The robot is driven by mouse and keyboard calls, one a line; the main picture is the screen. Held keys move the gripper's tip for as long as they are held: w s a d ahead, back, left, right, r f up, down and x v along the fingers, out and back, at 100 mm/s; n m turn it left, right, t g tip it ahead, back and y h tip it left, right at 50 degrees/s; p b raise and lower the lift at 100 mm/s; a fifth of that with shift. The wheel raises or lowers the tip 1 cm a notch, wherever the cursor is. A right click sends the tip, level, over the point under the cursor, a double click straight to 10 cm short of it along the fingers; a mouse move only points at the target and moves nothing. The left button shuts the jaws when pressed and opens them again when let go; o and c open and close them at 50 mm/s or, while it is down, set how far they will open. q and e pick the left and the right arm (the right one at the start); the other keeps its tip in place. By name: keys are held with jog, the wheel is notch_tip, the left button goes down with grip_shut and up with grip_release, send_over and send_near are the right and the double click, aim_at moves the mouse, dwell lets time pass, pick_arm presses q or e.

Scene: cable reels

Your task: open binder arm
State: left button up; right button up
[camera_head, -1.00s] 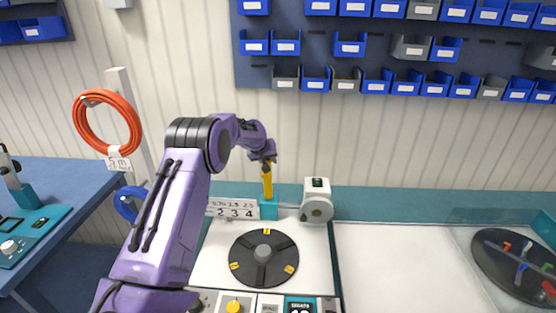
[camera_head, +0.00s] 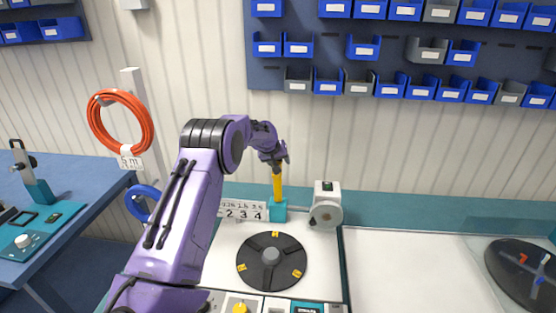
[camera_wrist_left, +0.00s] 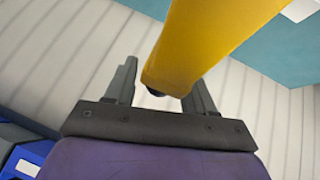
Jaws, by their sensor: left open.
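The yellow binder arm (camera_head: 277,186) stands upright in a teal base (camera_head: 278,209) at the back of the white machine. It also shows large in the left wrist view (camera_wrist_left: 205,45), its end near the fingers. My left gripper (camera_head: 279,161) is at the top of the yellow arm. In the left wrist view my left gripper (camera_wrist_left: 160,90) is open, with the fingers apart and the yellow arm's dark-tipped end close to the gap between them. I cannot tell whether they touch. My right gripper is not in view.
A black turntable (camera_head: 271,261) with yellow marks lies in front of the binder arm. A white unit with a grey wheel (camera_head: 327,207) stands just right of it, a number plate (camera_head: 241,210) just left. An orange cable coil (camera_head: 120,122) hangs at the left.

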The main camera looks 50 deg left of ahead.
pick_arm(q)
jog(key=b+v, duration=0.3)
jog(key=v, duration=0.7)
jog(key=shift+s+r, duration=0.1)
jog(key=shift+s, duration=0.05)
